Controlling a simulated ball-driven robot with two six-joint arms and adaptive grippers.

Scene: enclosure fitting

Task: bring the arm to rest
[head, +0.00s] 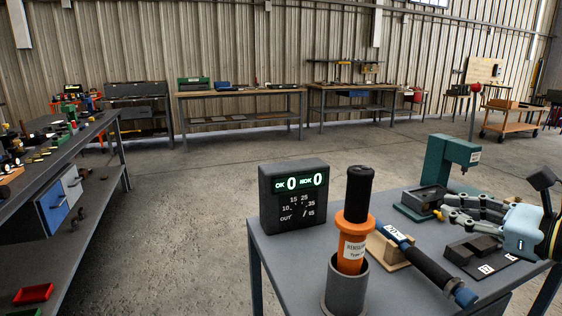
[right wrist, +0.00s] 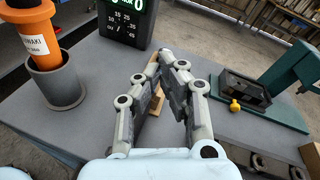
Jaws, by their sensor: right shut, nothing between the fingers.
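My right gripper (head: 446,208) comes in from the right edge of the head view and hangs above the grey table (head: 292,252). Its fingers are closed together with nothing between them. In the right wrist view the gripper (right wrist: 168,62) points towards the far side of the table, with its fingertips meeting. It appears apart from the things around it. My left gripper is not in view.
An orange tool (head: 353,243) stands in a grey cup (head: 345,292). A teal press (head: 436,160) and dark fixture (head: 476,252) are near the gripper.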

